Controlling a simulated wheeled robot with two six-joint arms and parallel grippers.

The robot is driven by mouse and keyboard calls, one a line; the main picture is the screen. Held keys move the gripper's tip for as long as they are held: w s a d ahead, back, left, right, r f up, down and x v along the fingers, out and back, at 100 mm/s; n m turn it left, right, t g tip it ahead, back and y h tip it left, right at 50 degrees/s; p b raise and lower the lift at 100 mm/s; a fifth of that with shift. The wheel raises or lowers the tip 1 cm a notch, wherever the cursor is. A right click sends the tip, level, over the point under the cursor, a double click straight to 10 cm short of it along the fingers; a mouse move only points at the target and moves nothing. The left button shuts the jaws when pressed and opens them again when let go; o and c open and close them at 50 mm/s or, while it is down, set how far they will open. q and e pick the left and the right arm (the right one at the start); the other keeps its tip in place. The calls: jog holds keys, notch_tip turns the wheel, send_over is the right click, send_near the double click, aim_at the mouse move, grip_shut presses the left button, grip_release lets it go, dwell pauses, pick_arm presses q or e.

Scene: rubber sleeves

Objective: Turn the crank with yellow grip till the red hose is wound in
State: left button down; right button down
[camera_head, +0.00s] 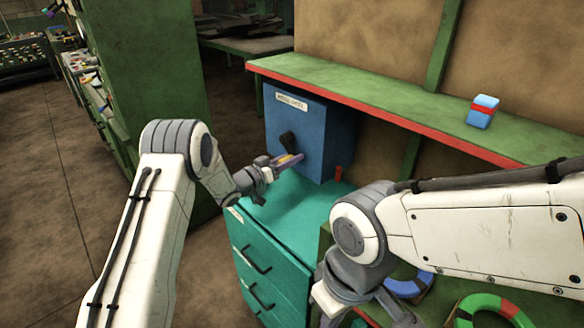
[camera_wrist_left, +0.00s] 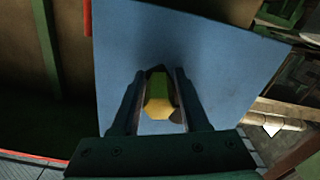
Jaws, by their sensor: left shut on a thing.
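A blue box (camera_head: 285,110) with a white label stands on the teal drawer cabinet (camera_head: 290,212), under the green shelf. A dark crank (camera_head: 288,141) is on its front face. My left gripper (camera_head: 289,161) is in front of the box, shut on the crank's yellow grip (camera_wrist_left: 160,100), which sits between the two fingers in the left wrist view. In the head view the fingers hide most of the grip. A short red piece (camera_head: 338,173), likely the hose end, shows at the box's lower right.
The green shelf (camera_head: 390,95) with a red edge runs above the box and carries a blue and red block (camera_head: 483,111). A blue ring (camera_head: 408,284) and a green ring (camera_head: 490,314) lie lower right. A green panel (camera_head: 150,75) stands at left.

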pick_arm(q)
jog(key=shift+w+a+f+m+b, duration=0.1)
jog(key=shift+w+f+m+b, duration=0.05)
jog(key=shift+m+b, duration=0.7)
jog(key=shift+w+a+f+m+b, duration=0.1)
jog(key=shift+w+m+b, duration=0.05)
jog(key=shift+m+b, duration=0.65)
jog(key=c, duration=0.8)
grip_release()
jog(key=shift+o, duration=1.2)
jog(key=shift+d, duration=0.1)
jog(key=shift+a, duration=0.2)
